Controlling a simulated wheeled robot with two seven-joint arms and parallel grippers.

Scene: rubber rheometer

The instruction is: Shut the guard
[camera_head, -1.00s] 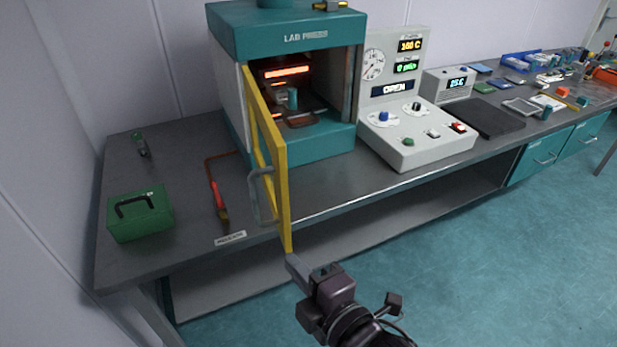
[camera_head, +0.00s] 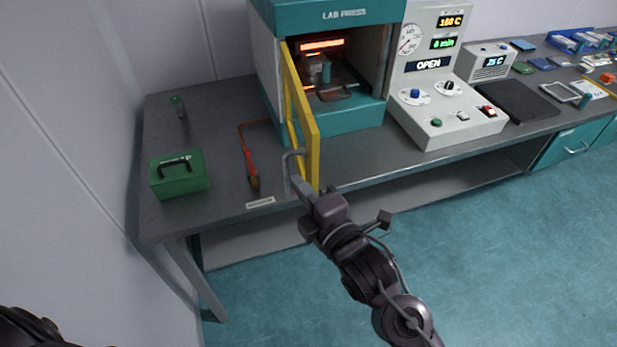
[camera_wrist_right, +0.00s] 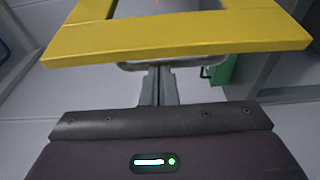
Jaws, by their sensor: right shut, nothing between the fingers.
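The yellow guard (camera_head: 309,141) of the teal lab press (camera_head: 352,118) stands swung open, its frame pointing out toward the bench's front edge. A grey bar handle (camera_head: 288,170) is on its left face. My right gripper (camera_head: 306,192) is shut and empty, with its fingertips at the lower part of the handle and the guard's lower front corner. I cannot tell if they touch. In the right wrist view the guard (camera_wrist_right: 170,32) crosses the top, and the shut fingers (camera_wrist_right: 160,75) reach to the grey handle (camera_wrist_right: 135,66) below it. My left gripper is not in view.
The press chamber glows orange, and the control panel (camera_head: 446,110) beside it reads OPEN. A green box (camera_head: 180,176) and a red-handled tool (camera_head: 249,165) lie on the bench left of the guard. The floor in front of the bench is clear.

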